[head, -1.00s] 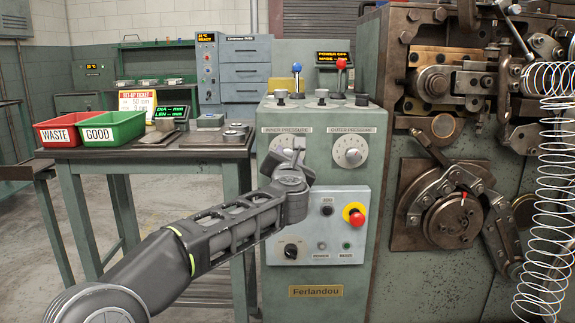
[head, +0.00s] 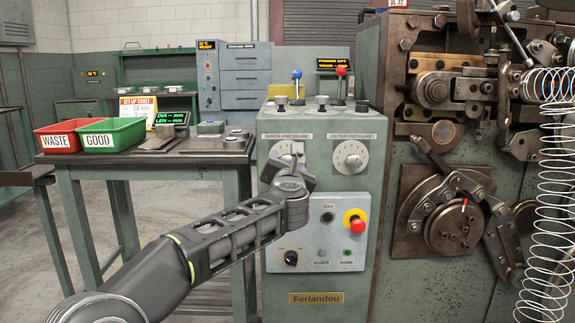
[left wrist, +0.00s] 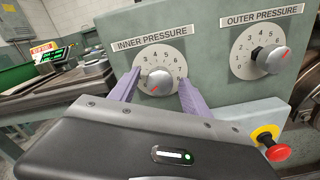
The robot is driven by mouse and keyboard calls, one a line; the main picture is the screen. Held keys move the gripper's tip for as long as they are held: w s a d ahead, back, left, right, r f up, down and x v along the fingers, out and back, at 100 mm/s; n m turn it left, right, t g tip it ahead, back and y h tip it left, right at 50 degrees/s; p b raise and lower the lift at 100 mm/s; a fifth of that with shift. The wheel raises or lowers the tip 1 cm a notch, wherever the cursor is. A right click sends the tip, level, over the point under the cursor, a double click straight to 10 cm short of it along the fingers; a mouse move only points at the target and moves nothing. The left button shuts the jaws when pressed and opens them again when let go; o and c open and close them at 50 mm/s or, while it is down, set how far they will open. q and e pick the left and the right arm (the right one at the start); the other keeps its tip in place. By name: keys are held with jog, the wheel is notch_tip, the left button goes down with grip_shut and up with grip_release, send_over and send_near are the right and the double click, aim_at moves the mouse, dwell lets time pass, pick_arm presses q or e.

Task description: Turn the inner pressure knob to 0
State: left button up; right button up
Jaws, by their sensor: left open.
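The inner pressure knob (left wrist: 160,82) is a silver round knob on a white numbered dial (left wrist: 145,62), under the label INNER PRESSURE. Its red mark points to the lower left; the low end of the scale is hidden by a finger. My left gripper (left wrist: 158,92) is open, with one purple finger on each side of the knob. I cannot tell whether the fingers touch it. In the head view my left gripper (head: 293,152) covers the knob, and part of the inner dial (head: 283,149) shows behind it. My right gripper is not in view.
The outer pressure knob (left wrist: 270,60) is just right of the inner one. Below are a red emergency button (left wrist: 277,150) and a black selector (head: 291,257). Small levers stand on the cabinet top. A table with a red bin (head: 62,137) and a green bin (head: 112,134) is left.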

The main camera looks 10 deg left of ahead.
pick_arm(q)
jog(key=v, duration=0.7)
jog(key=shift+s, duration=0.4)
jog(key=shift+d, duration=0.1)
